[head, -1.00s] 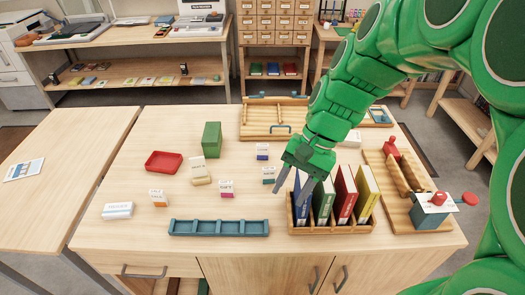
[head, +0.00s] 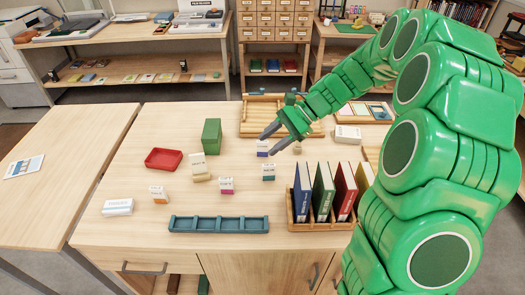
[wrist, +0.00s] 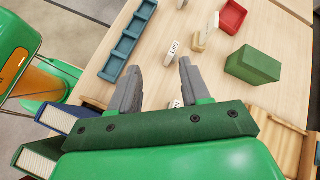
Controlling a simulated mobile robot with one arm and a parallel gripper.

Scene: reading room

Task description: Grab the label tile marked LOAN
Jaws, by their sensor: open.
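Several small white label tiles with coloured lower bands stand on the table in the head view: an orange-banded tile (head: 158,194), a magenta-banded tile (head: 226,186), a teal-banded tile (head: 268,172) and a purple-banded tile (head: 262,148). Their lettering is too small to read, so I cannot tell which is LOAN. My gripper (head: 269,142) is open and empty, close to the purple-banded tile. In the wrist view, my gripper (wrist: 160,66) has fingers spread, with a tile (wrist: 175,104) partly hidden between them and another lettered tile (wrist: 172,48) beyond.
A blue compartment tray (head: 218,225) lies at the front. A wooden rack (head: 300,226) of upright books stands to its right. A green block (head: 211,137), a red tray (head: 164,159) and a white box (head: 348,134) are nearby. A wooden tray (head: 250,118) is at the back.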

